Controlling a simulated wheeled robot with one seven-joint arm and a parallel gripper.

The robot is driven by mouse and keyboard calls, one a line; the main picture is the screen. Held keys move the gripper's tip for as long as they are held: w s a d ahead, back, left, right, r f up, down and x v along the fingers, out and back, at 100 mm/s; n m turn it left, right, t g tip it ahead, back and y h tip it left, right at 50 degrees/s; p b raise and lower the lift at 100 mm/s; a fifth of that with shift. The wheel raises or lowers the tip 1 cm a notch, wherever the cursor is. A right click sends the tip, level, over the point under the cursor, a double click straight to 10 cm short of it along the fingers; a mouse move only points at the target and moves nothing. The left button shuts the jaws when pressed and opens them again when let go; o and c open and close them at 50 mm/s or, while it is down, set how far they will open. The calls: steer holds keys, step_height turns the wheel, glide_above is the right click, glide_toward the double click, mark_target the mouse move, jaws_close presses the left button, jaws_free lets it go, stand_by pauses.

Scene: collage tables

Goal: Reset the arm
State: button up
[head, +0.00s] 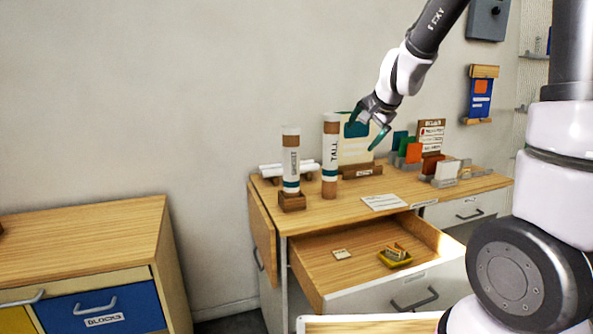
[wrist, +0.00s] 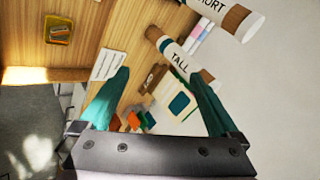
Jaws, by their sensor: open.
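My gripper (head: 369,133) hangs above the back of the wooden table (head: 419,190), its two teal fingers spread and nothing between them. It is up and to the right of the tube marked TALL (head: 330,160), which stands upright. In the wrist view my gripper (wrist: 160,98) shows its fingers wide apart, with the TALL tube (wrist: 180,60) beyond them. A second tube (head: 291,165) stands upright in a wooden base to the left; its label reads SHORT in the wrist view (wrist: 228,15).
The table's drawer (head: 355,260) is pulled out and holds a small yellow tray (head: 394,259) and a pale tag (head: 342,254). Coloured cards (head: 412,152) and a framed picture (head: 357,150) stand at the back. A cabinet (head: 80,240) is at left, with bare floor between.

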steer(key=s+d+r+n, duration=0.1)
steer(key=s+d+r, duration=0.1)
steer(key=s, duration=0.6)
steer(key=s+d+r+n, duration=0.2)
steer(key=s+r, duration=0.2)
steer(key=s, duration=0.5)
steer(key=s+d+r+n+g, duration=0.1)
steer(key=s+r, duration=0.3)
steer(key=s, duration=0.5)
steer(key=shift+d+n, duration=0.5)
steer(key=shift+d, duration=0.25)
steer(key=shift+r, duration=0.1)
steer(key=shift+c, duration=0.4)
